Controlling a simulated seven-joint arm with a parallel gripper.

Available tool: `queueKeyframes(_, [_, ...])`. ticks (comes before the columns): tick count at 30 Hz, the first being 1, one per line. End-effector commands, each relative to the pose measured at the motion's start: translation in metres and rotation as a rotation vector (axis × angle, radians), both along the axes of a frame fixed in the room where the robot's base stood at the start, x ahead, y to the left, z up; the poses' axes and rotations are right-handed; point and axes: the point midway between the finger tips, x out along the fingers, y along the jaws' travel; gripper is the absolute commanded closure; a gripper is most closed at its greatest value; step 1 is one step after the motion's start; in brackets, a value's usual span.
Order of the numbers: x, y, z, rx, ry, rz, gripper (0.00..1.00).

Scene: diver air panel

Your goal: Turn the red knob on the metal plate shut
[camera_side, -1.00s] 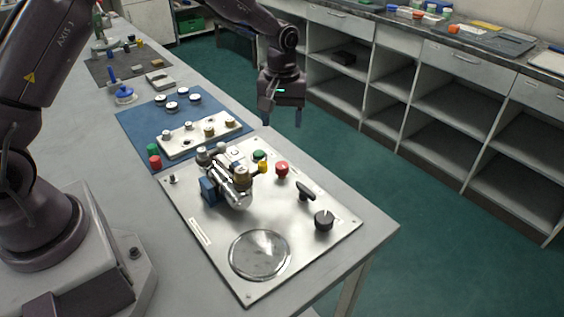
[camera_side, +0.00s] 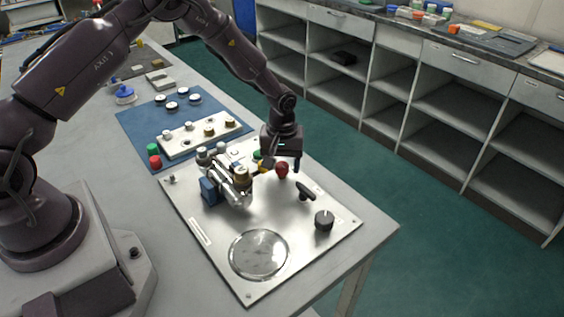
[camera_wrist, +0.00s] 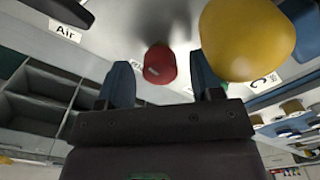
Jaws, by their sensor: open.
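The red knob (camera_side: 282,169) is a round knob standing up from the metal plate (camera_side: 295,240), near the plate's far right side. In the wrist view the red knob (camera_wrist: 160,64) shows a pale mark on its face and appears between my two blue fingers. My gripper (camera_side: 283,166) is over the knob, pointing down, its fingers spread to either side. The wrist view also shows my gripper (camera_wrist: 161,66) open, with gaps between each finger and the knob. I cannot tell from these views how far down the fingers reach around the knob.
A yellow knob (camera_wrist: 247,38) is close beside one finger; a green knob (camera_side: 258,154) is partly hidden. A valve assembly (camera_side: 232,183) stands to the left. A black lever (camera_side: 306,191) and black dial (camera_side: 324,220) stand to the right. A round glass disc (camera_side: 259,254) is nearer.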

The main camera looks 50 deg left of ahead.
Motion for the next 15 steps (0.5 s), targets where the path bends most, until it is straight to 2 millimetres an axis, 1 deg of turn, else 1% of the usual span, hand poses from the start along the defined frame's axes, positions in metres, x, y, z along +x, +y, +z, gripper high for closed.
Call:
queueKeyframes(4, [0.0001, 0.0001, 0.0001, 0.000, 0.000, 0.000, 0.40])
queueKeyframes(5, [0.0001, 0.0001, 0.0001, 0.000, 0.000, 0.000, 0.42])
queueKeyframes(6, [0.0001, 0.0001, 0.0002, 0.000, 0.000, 0.000, 0.52])
queueKeyframes(11, [0.0001, 0.0001, 0.0003, 0.000, 0.000, 0.000, 0.88])
queueKeyframes(15, [0.0001, -0.0001, 0.0003, 0.000, 0.000, -0.002, 0.89])
